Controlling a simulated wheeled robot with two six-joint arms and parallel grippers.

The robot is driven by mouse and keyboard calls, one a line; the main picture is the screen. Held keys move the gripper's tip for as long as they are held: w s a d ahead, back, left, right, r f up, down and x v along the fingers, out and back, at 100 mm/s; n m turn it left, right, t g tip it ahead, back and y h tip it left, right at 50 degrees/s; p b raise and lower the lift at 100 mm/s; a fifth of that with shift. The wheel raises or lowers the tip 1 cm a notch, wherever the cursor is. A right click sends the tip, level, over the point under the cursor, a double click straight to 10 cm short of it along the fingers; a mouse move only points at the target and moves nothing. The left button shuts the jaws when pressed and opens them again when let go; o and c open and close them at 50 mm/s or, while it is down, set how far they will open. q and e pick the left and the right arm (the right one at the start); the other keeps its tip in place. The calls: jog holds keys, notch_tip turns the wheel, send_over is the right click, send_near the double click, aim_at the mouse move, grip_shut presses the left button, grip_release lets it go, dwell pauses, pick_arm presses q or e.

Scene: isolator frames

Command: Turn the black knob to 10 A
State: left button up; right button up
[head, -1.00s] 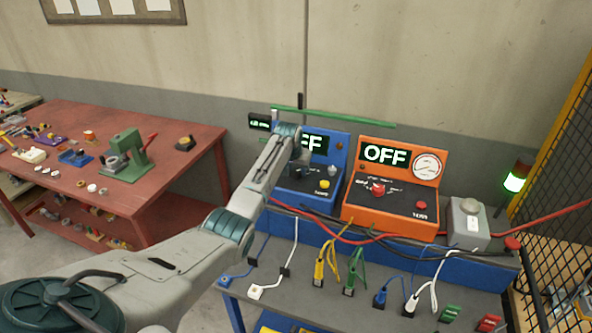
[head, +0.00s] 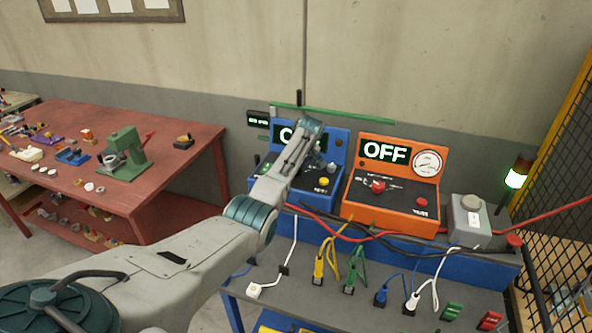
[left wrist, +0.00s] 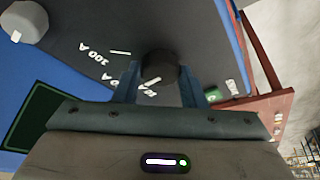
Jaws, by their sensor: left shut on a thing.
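The black knob (left wrist: 160,66) sits on the dark sloping panel of the blue unit (head: 341,146). In the left wrist view my left gripper (left wrist: 158,80) has one finger on each side of the knob and is shut on it. The marking 100 A (left wrist: 90,53) shows beside the knob. Other markings near the fingers are partly covered and hard to read, and I cannot tell which one the knob points to. In the head view my left arm hides the knob, the gripper tips and part of the blue unit's display. My right gripper is not in view.
An orange unit (head: 408,212) reading OFF stands close on the right. A yellow button (head: 324,181) is on the blue unit's panel. A grey round knob (left wrist: 26,20) is on that panel too. Cables and plugs lie on the bench front (head: 300,310). A red table (head: 190,165) stands left.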

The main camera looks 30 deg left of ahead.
pick_arm(q)
jog(key=shift+f+n+b, duration=0.2)
jog(key=shift+n+b, duration=0.2)
jog(key=shift+n, duration=0.2)
jog(key=n+g+b, duration=0.1)
jog(key=n+b, duration=0.2)
jog(key=b, duration=0.1)
jog(key=n+g+b, duration=0.1)
jog(key=n+b, duration=0.2)
jog(key=b, duration=0.2)
jog(key=shift+w+g+y, duration=0.2)
jog(key=shift+g+y, duration=0.1)
jog(key=shift+g, duration=0.1)
jog(key=shift+r+n+b, duration=0.1)
jog(key=shift+n+b, duration=0.4)
jog(key=shift+b, duration=0.4)
jog(key=shift+r, duration=0.1)
jog(key=o, duration=1)
jog(key=shift+d+r, duration=0.1)
